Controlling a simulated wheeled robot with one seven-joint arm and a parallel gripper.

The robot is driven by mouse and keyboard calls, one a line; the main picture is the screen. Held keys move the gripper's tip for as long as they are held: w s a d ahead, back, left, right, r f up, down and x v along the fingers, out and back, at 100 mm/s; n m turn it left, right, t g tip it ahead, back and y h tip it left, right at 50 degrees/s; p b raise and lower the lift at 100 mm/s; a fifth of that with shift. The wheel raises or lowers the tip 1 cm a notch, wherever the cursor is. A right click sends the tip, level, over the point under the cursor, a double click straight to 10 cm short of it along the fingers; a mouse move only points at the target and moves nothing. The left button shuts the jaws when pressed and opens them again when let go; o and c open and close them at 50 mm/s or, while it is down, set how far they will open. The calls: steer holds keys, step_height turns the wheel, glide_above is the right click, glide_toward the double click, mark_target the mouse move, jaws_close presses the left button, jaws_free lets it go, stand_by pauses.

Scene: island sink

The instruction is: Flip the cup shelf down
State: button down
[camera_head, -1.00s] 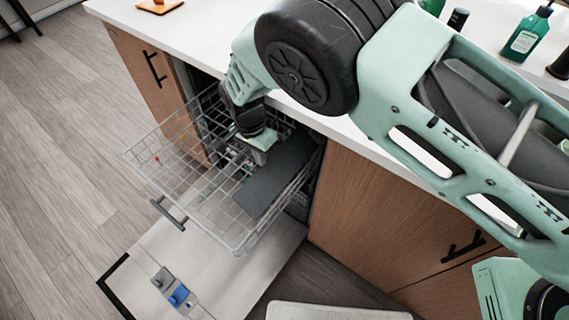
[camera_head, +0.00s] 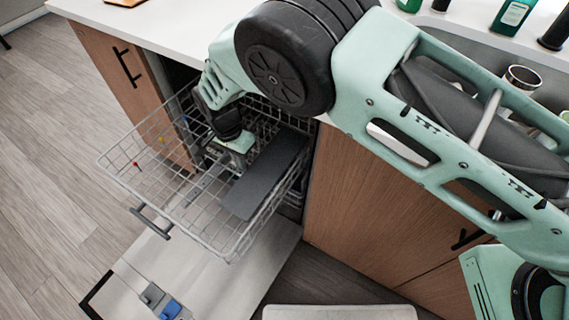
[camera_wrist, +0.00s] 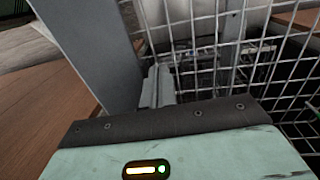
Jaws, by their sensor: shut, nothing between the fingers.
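The cup shelf (camera_head: 267,174) is a flat dark grey panel along the right side of the pulled-out wire dishwasher rack (camera_head: 180,232). In the wrist view, a tall grey panel that looks like the shelf (camera_wrist: 92,42) rises at the left. My gripper (camera_head: 228,163) is down inside the rack, just left of the shelf in the head view. Its fingers (camera_wrist: 158,86) are shut with nothing between them and are close beside the panel. I cannot tell whether they touch it. My wrist hides part of the rack behind it.
The dishwasher door (camera_head: 205,278) is open and low under the rack. The white counter (camera_head: 150,30) overhangs the opening. A wooden cabinet front (camera_head: 365,200) stands to the right. The sink (camera_head: 555,90), holding a metal cup (camera_head: 522,78), is at the upper right. Wooden floor is clear at left.

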stand_by(0.5)
step_height(320, 180, up, 17)
steer(key=w+a, duration=0.1)
steer(key=a, duration=0.1)
steer(key=shift+b, duration=0.35)
stand_by(0.3)
